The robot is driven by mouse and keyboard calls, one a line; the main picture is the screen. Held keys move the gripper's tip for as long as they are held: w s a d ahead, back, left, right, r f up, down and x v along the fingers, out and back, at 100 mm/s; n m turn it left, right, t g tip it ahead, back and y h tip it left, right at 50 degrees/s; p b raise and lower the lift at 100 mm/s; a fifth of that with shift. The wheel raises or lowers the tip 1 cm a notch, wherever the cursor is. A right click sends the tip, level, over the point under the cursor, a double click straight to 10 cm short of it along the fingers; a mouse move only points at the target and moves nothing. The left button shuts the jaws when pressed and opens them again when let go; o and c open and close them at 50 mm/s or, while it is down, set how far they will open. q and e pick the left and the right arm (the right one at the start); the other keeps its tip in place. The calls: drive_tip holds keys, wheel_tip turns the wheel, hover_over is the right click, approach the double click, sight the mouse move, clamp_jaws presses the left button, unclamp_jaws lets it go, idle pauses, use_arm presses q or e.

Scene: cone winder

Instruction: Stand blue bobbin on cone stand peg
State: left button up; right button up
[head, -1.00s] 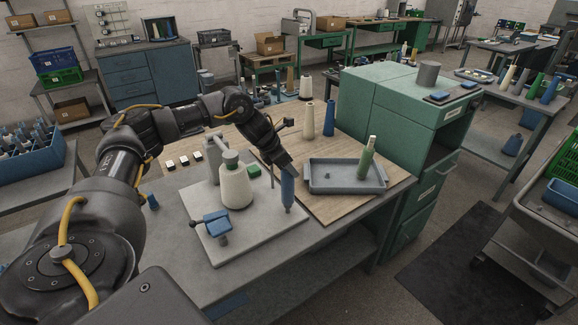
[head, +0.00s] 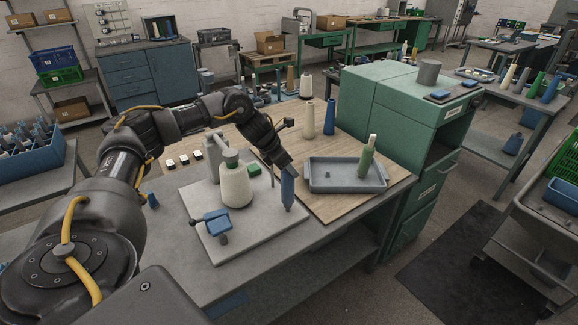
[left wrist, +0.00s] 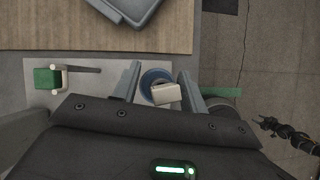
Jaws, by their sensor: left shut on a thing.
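The blue bobbin (head: 288,188) hangs roughly upright from my left gripper (head: 285,169), over the right edge of the pale base plate (head: 218,250). In the left wrist view my left gripper (left wrist: 162,84) has its fingers on either side of the blue bobbin (left wrist: 152,76), seen end-on with a pale block over part of it. A narrow grey tip shows under the bobbin in the head view; I cannot tell whether it is the cone stand peg or part of the bobbin. My right gripper is not in the head view.
A white cone (head: 235,186) with a green top stands on the plate, with a blue clamp (head: 217,222) in front. A grey-blue tray (head: 335,187) holding a green bobbin (head: 367,160) is at the right. A cream bobbin (head: 310,119) and another blue one (head: 329,118) stand behind.

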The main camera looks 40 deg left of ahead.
use_arm(q)
drive_tip(key=shift+f+b, duration=0.8)
drive_tip(key=shift+f, duration=0.45)
idle(1.8)
idle(0.8)
drive_tip(key=o, duration=0.9)
drive_tip(key=shift+o, duration=0.6)
drive_tip(key=o, duration=0.6)
drive_tip(key=shift+c, duration=0.2)
drive_tip(key=shift+p+v, duration=1.8)
drive_tip(key=shift+v, duration=0.85)
drive_tip(key=shift+p+v, duration=0.75)
drive_tip(key=shift+v, duration=0.65)
